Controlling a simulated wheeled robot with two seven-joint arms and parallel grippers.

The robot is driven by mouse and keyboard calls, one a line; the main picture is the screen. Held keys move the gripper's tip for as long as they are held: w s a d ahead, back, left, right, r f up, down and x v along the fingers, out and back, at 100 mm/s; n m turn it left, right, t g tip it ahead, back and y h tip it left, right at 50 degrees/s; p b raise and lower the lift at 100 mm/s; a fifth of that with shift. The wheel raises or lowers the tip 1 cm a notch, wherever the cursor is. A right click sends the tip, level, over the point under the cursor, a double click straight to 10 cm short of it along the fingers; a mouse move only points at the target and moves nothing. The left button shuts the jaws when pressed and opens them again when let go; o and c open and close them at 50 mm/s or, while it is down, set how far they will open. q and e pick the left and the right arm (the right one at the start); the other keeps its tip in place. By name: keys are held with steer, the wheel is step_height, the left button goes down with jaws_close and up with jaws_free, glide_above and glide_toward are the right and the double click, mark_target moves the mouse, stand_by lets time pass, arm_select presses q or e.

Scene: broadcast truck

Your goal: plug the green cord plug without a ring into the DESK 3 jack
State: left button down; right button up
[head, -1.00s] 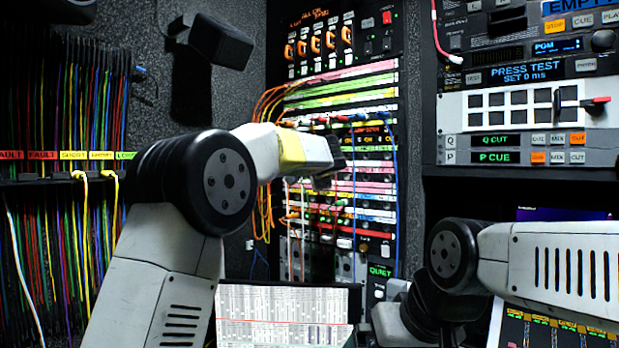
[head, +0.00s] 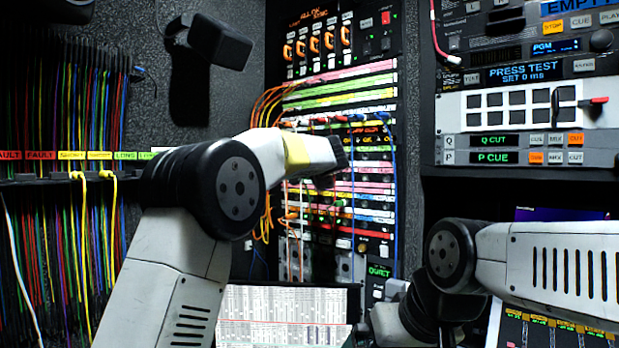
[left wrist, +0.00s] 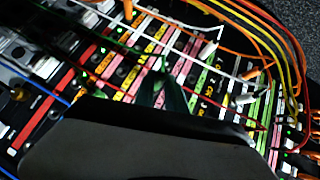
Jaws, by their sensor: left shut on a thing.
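My left gripper (head: 328,180) is in front of the patch bay (head: 372,82), its fingertips mostly hidden by my own wrist in the head view. In the left wrist view its dark body fills the bottom, and the fingertip area (left wrist: 155,88) is dark and green-tinted, close over the jack strips. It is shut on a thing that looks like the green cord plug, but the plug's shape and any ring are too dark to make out. A thin green cord (left wrist: 100,35) runs near it. The strip labels are too small to read, so I cannot tell which jack is DESK 3.
Orange, red, white and blue cords (left wrist: 290,60) cross the patch bay around the gripper. Hanging cords (head: 65,110) fill the rack at left. A printed sheet (head: 280,305) lies below. My right arm is at lower right, its gripper not visible.

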arm_select(q)
steer(key=shift+w+d, duration=0.9)
steer(key=shift+w, duration=0.1)
steer(key=c, duration=1.3)
jaws_free()
steer(key=v, duration=0.7)
steer(key=shift+s, duration=0.4)
steer(key=shift+r, duration=0.1)
